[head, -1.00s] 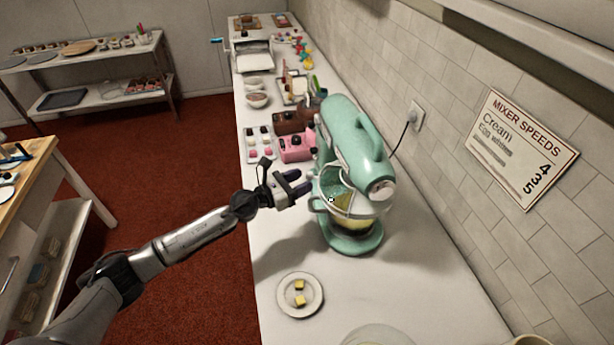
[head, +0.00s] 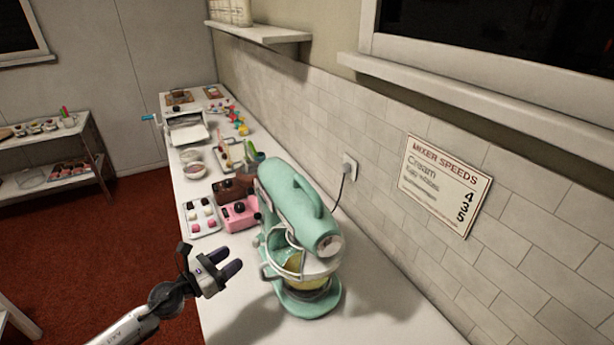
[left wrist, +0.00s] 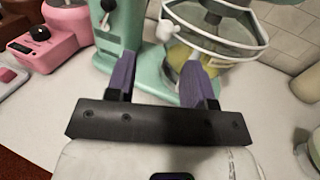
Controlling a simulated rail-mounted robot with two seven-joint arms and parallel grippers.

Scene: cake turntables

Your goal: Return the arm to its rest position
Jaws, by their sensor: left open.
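My left gripper (head: 226,270) is open and empty, just left of the mint-green stand mixer (head: 297,212). In the left wrist view its two purple-grey fingers (left wrist: 162,82) are spread apart, with nothing between them. The mixer's green column (left wrist: 118,35) and its bowl (left wrist: 215,50) with yellow contents stand just beyond the fingers. The gripper looks apart from the mixer. My left arm (head: 128,326) comes in from the bottom left. My right gripper is not in view.
A pink machine (head: 240,213), a brown machine (head: 232,187) and a tray of small sweets (head: 202,215) stand behind the gripper on the white counter (head: 385,318). A tiled wall with a mixer speeds sign (head: 444,184) borders the right. Red floor lies open at left.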

